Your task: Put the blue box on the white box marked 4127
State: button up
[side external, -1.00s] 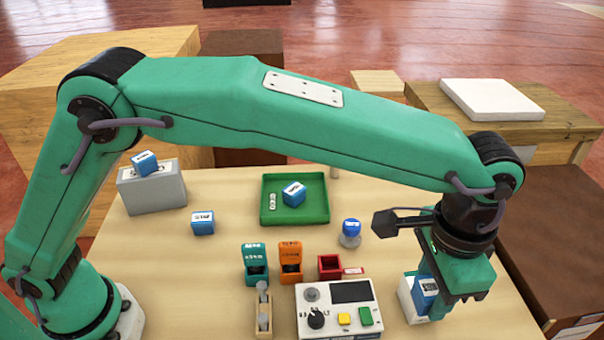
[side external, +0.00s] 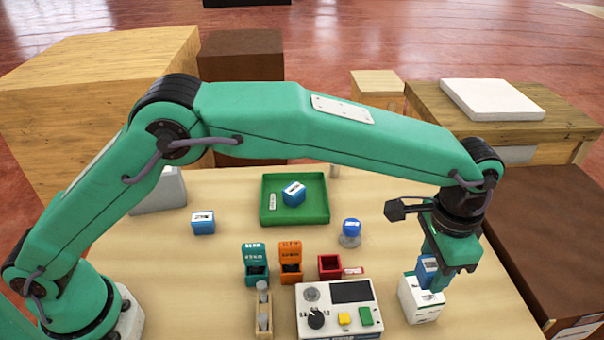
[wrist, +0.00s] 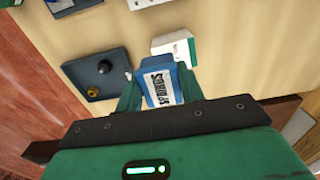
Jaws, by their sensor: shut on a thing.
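My gripper (side external: 436,281) is shut on a blue box (side external: 427,269) with a white label. The held box also shows between the fingers in the wrist view (wrist: 158,88). The white box (side external: 421,301) stands on the table at the right, just below my gripper. It bears a printed label too small to read. Its top lies close under the blue box; I cannot tell whether they touch. In the wrist view, a white box with dark print (wrist: 174,46) shows just beyond the blue box.
A white control panel (side external: 338,310) stands left of the white box. Teal (side external: 255,265), orange (side external: 290,263) and red (side external: 330,267) containers are behind it. A green tray (side external: 268,215) holds another blue box (side external: 293,194). One more blue box (side external: 203,222) lies farther left.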

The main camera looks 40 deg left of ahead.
aim_at(433, 260)
jog(key=shift+w+a+f, duration=0.2)
jog(key=shift+w+f, duration=0.2)
jog(key=shift+w, duration=0.3)
jog(key=shift+w+a+f, duration=0.2)
jog(key=shift+w+f, duration=0.2)
jog(key=shift+w, duration=0.25)
jog(key=shift+f, duration=0.1)
jog(key=shift+f, duration=1.95)
jog(key=shift+f, duration=0.1)
jog(key=o, duration=1)
jog(key=shift+o, duration=0.2)
notch_tip(433, 260, up, 12)
